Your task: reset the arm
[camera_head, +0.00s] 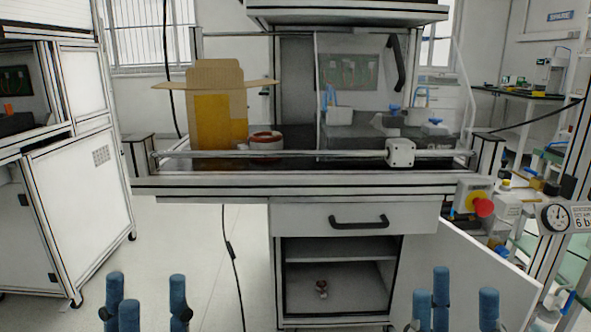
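My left gripper (147,296) shows at the bottom left, with blue fingers pointing up. Its fingers stand apart and nothing shows between them. My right gripper (458,298) shows at the bottom right in the same pose, fingers apart and empty. Both are low in the view, in front of the test bench (240,187), and seem clear of it. The lower parts of both grippers and the arms are cut off by the bottom edge.
On the bench stand an open cardboard box (218,120) and a reddish-brown ring-shaped part (265,142), behind a metal rail (310,153). The cabinet door (470,275) is open beside my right gripper. A red emergency button (484,206) sits at the bench's right. Floor (185,235) is clear at left.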

